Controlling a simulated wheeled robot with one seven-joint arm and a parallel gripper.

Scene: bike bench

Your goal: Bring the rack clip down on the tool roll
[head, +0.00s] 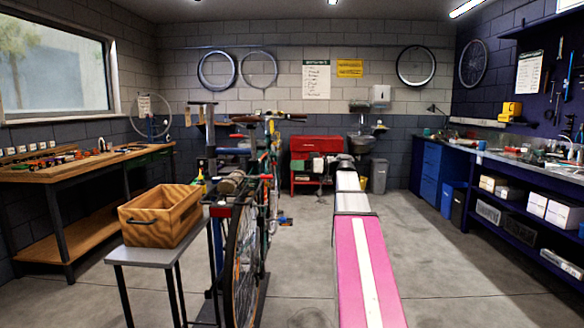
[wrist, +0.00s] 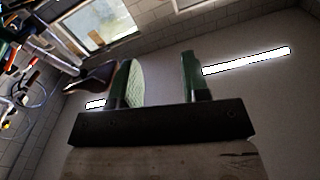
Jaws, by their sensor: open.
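A brown rolled bundle, which looks like the tool roll (head: 231,182), lies over the rear wheel of the bicycle (head: 243,255) in the head view. The rack clip is too small to make out there, so I cannot tell how it stands. My gripper (wrist: 157,84) shows in the wrist view with its two green-sided fingers wide apart and nothing between them. It points toward the upper wall and ceiling. In the head view my arm stretches forward, right of the bicycle, and its fingers cannot be made out. The tool roll is not identifiable in the wrist view.
A wooden crate (head: 160,218) stands on a small grey table (head: 150,257) left of the bicycle. A workbench (head: 80,172) lines the left wall, and blue cabinets (head: 438,175) stand at right. A red tool chest (head: 316,146) stands at the back. Floor right of my arm is clear.

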